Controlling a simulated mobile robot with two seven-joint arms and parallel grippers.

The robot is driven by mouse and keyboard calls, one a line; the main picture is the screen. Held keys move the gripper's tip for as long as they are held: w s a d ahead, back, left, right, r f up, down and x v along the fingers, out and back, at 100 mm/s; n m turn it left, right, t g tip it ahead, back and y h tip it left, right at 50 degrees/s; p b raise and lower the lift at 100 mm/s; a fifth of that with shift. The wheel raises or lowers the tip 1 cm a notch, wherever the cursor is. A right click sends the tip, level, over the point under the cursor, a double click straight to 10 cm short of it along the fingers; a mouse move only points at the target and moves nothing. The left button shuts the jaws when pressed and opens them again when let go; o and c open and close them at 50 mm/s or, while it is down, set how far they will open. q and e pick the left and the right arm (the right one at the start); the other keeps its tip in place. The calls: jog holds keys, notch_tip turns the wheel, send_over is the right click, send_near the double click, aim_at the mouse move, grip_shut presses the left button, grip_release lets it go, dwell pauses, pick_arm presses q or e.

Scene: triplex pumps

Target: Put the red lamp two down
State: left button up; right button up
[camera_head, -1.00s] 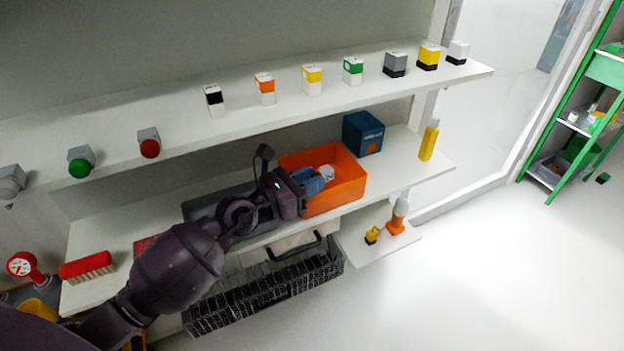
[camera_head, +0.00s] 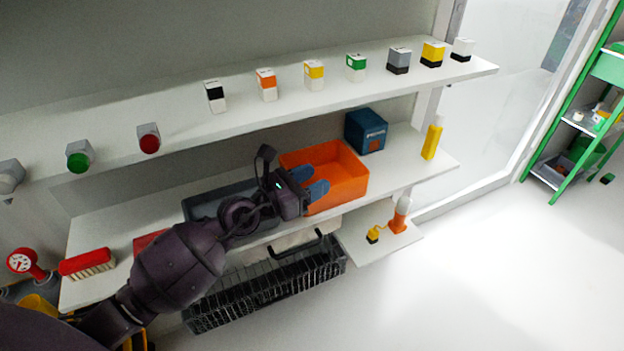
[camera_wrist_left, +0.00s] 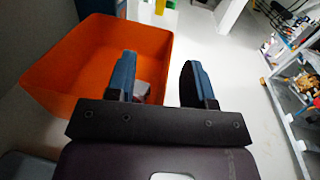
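My left gripper (camera_head: 311,181) is open at the left front part of the orange bin (camera_head: 345,175) on the lower shelf. In the left wrist view its two blue fingers (camera_wrist_left: 158,82) stand apart with nothing between them. A small pale grey object with a reddish tint (camera_wrist_left: 143,91) shows inside the bin, just beyond the left finger; I cannot tell whether it is a lamp. My right gripper is not in view.
A green round one (camera_head: 79,157) and several coloured blocks (camera_head: 314,75) line the upper shelf above my arm. A blue box (camera_head: 366,130) and a yellow bottle (camera_head: 432,139) stand right of the bin. A grey tray (camera_head: 200,205) lies left of it, partly behind my arm.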

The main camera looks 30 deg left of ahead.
pick_arm(q)
jog(key=shift+r, duration=0.15)
jog(key=b+v, duration=0.1)
jog(key=v, duration=1.1)
jog(key=shift+r, duration=0.45)
